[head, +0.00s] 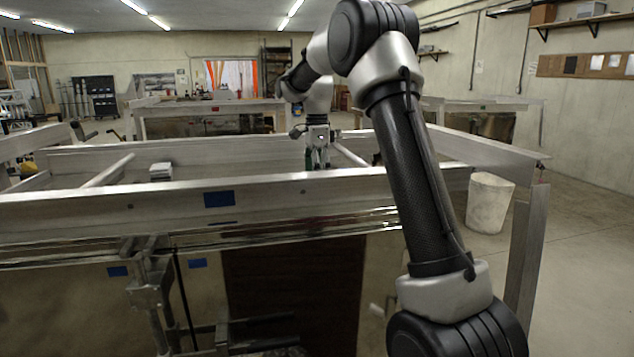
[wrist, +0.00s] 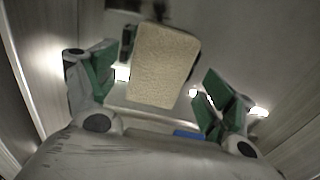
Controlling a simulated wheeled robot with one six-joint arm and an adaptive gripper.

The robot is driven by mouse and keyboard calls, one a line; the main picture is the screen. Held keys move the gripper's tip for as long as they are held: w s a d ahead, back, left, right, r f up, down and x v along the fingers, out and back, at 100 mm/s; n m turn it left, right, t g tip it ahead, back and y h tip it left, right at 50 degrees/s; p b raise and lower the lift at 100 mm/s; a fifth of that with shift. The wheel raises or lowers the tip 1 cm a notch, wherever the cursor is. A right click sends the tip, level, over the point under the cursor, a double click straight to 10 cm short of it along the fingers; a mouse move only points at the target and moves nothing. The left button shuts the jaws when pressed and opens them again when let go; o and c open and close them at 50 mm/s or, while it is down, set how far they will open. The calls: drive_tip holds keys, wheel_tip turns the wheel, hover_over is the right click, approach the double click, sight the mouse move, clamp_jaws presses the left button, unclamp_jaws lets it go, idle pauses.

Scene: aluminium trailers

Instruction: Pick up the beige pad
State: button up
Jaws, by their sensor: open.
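The beige pad (wrist: 165,65) is a rough, rectangular block in the upper middle of the wrist view. My gripper (wrist: 158,85) is open, with one green fingertip to the left of the pad and the other to its right. Gaps show on both sides, so the fingers appear apart from the pad. In the head view, my gripper (head: 317,160) points down inside the aluminium trailer (head: 100,208), behind its front rail. I cannot make out the pad there; the rail hides the area below the fingers.
A small grey-white stack (head: 161,171) is on the trailer, left of my gripper. A slanted rail (head: 108,171) lies left of it. A dark object (wrist: 128,40) lies beside the pad's left edge. A white bin (head: 489,202) stands right of the trailer.

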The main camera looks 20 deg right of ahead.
drive_tip(key=shift+f, duration=0.75)
drive_tip(key=c, duration=1.1)
drive_tip(key=shift+r, duration=0.1)
wheel_tip(320, 180, up, 10)
